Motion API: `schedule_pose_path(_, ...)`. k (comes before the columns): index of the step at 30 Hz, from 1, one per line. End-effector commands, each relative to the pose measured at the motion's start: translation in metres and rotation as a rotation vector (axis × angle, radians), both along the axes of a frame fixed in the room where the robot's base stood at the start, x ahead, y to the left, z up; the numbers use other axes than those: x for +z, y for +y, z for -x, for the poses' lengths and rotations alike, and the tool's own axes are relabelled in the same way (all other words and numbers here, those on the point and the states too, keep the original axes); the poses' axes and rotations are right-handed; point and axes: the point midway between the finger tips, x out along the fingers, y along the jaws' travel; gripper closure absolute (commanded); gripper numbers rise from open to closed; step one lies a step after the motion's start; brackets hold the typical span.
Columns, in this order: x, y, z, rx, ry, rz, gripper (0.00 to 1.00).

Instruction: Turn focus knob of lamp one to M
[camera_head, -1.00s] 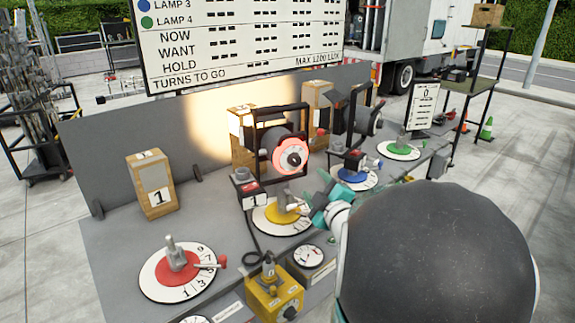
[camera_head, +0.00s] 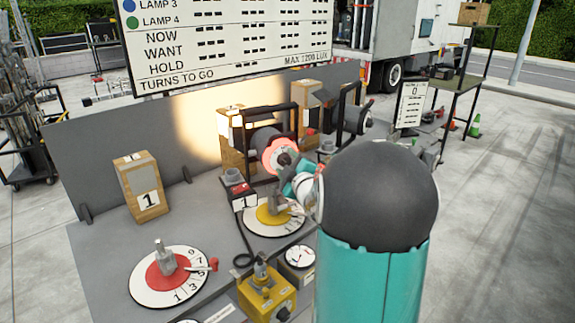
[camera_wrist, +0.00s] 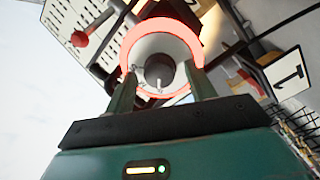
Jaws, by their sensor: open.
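Lamp one (camera_head: 264,138) hangs in a black yoke on the bench, its rear ringed in glowing pink-red (camera_head: 272,157). The wrist view shows this ring (camera_wrist: 163,27) around a pale round face with a dark round knob (camera_wrist: 159,70) at its middle. Small marks show on the face; I cannot read any letter there. My gripper (camera_wrist: 160,75) is open, with one finger on each side of the knob. I cannot tell whether the fingers touch it. In the head view my gripper (camera_head: 289,172) is at the lamp's rear and partly hides it.
Below the lamp is a yellow dial (camera_head: 272,229); a red dial (camera_head: 185,292) lies at front left. A yellow box (camera_head: 266,294) and a gauge (camera_head: 299,257) stand in front. A wooden block marked 1 (camera_head: 141,187) stands at left. The board (camera_head: 225,45) is behind.

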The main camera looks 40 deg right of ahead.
Motion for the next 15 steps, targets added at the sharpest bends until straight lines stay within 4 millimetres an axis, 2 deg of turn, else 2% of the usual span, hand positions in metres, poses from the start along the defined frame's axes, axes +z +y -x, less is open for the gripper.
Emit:
schedule_pose_path(2, 0.0, -0.0001, 0.0002, 0.0, 0.0, 0.0, 0.49)
schedule_pose_path(8, 0.0, -0.0001, 0.0005, 0.0, 0.0, 0.0, 0.88)
schedule_pose_path(15, 0.0, -0.0001, 0.0005, 0.0, -0.003, -0.012, 0.9)
